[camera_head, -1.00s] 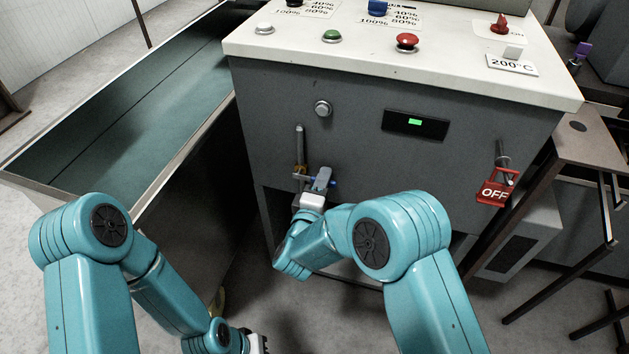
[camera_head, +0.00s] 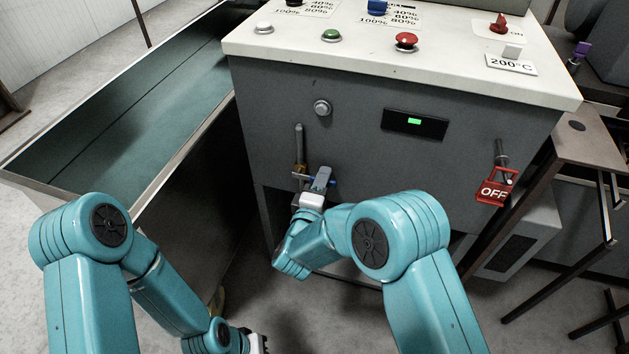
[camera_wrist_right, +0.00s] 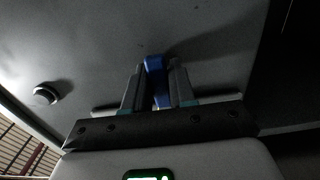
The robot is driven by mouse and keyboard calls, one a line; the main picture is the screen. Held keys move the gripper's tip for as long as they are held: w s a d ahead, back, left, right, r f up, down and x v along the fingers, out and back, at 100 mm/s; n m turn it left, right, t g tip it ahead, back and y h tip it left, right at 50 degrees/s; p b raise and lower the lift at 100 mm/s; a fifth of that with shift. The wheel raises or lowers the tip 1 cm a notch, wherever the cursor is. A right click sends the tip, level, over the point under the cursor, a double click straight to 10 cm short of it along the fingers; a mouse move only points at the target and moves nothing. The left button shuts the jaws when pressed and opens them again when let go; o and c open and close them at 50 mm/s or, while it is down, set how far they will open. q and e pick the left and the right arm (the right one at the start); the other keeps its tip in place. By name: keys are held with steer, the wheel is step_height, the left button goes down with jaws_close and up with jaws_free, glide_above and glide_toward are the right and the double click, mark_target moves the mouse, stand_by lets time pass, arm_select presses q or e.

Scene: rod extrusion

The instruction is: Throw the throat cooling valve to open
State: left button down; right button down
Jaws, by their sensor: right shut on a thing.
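The throat cooling valve (camera_head: 300,169) is a brass-coloured fitting on a grey vertical pipe at the left of the machine's dark front panel.
The machine's pale top (camera_head: 365,52) carries buttons and switches. A lit green display (camera_head: 415,122) and a round knob (camera_head: 322,107) are on the front panel. A red OFF tag (camera_head: 493,191) hangs at the right. A green conveyor (camera_head: 125,100) runs along the left.

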steer(key=shift+d+f, duration=0.1)
steer(key=shift+d, duration=0.05)
steer(key=shift+r+n+p, duration=0.3)
steer(key=shift+r+p, duration=0.1)
steer(key=shift+p, duration=0.25)
steer(key=shift+r+n+p, duration=0.25)
steer(key=shift+n+p, duration=0.35)
steer(key=shift+r+n+p, duration=0.35)
steer(key=shift+n+p, duration=0.15)
steer(key=shift+p, duration=0.15)
steer(key=shift+a+r+n+p, duration=0.2)
steer(key=shift+a+n+p, duration=0.05)
steer(key=shift+n+p, duration=0.25)
